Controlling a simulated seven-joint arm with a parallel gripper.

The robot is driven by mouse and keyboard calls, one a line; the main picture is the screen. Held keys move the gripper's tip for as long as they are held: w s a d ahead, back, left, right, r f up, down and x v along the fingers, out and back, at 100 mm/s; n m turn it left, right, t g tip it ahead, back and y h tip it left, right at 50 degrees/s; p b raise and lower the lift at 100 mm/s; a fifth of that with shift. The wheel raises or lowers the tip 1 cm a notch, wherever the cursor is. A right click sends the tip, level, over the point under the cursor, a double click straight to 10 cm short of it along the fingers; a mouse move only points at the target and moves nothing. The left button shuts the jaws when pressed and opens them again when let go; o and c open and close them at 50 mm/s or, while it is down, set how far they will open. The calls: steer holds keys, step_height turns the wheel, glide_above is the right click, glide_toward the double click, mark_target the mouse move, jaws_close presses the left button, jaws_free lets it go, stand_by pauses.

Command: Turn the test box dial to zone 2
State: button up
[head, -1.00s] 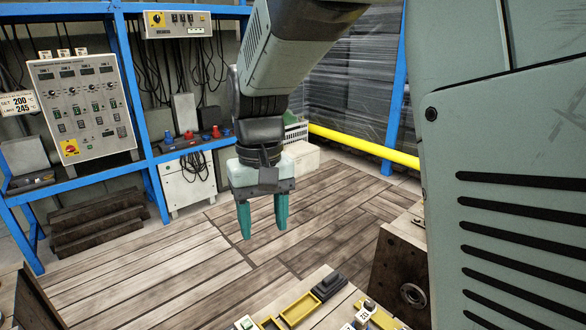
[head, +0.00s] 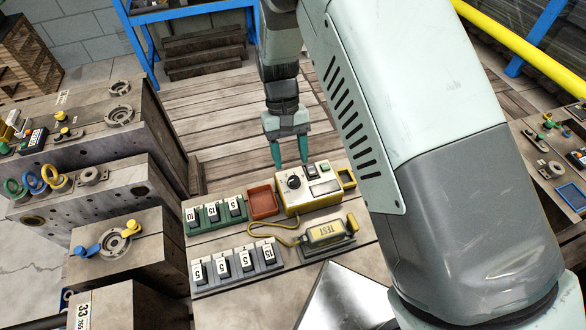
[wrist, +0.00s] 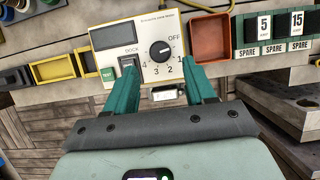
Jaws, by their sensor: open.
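The test box (head: 318,197) is a cream and yellow case on the bench, with a black round dial (head: 294,182) on its top. In the wrist view the dial (wrist: 160,50) has marks OFF, 1, 2, 3 and 4 around it. Its white pointer line seems to lean toward OFF, but it is small. My gripper (head: 290,165) has two teal fingers, open and empty, just beyond the box's far edge in the head view. In the wrist view my gripper (wrist: 158,68) has its fingertips either side of the dial, apart from it.
A red tray (head: 262,202) and a row of green modules (head: 213,215) stand left of the box. A yellow TEST unit (head: 326,232) with a cable lies in front, near grey modules (head: 235,262). A yellow bin (head: 347,178) is at the right.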

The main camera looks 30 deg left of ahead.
mark_target(293, 178)
steer(key=x, duration=0.5)
steer(key=shift+r, duration=0.1)
jaws_close()
